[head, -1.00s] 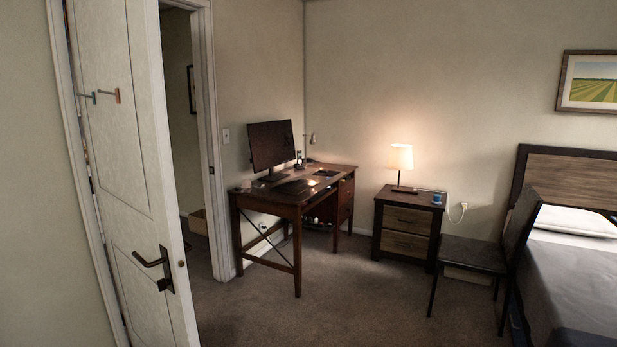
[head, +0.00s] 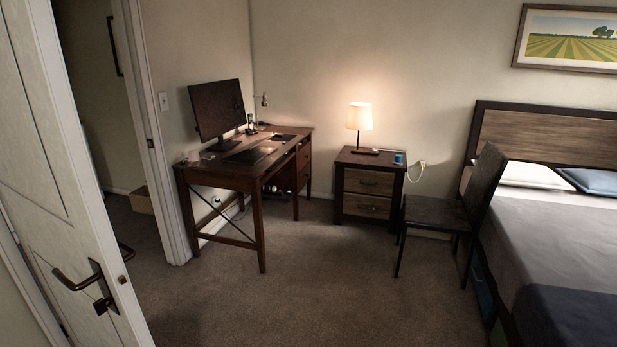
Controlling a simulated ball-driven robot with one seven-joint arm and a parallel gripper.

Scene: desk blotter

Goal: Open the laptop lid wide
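A dark wooden desk (head: 222,172) stands against the left wall and corner. A dark, flat, thin thing (head: 250,155) lies on the desk in front of the monitor. It may be the closed laptop or the desk blotter; it is too small and dark to tell. A second small dark flat thing (head: 283,137) lies farther back on the desk. No raised laptop lid shows. My gripper is not in view.
A monitor (head: 217,109) stands on the desk. An open white door (head: 60,190) is close at left. A nightstand (head: 368,187) with a lit lamp (head: 359,118), a chair (head: 447,210) and a bed (head: 560,240) stand right. The carpet (head: 310,285) before the desk is clear.

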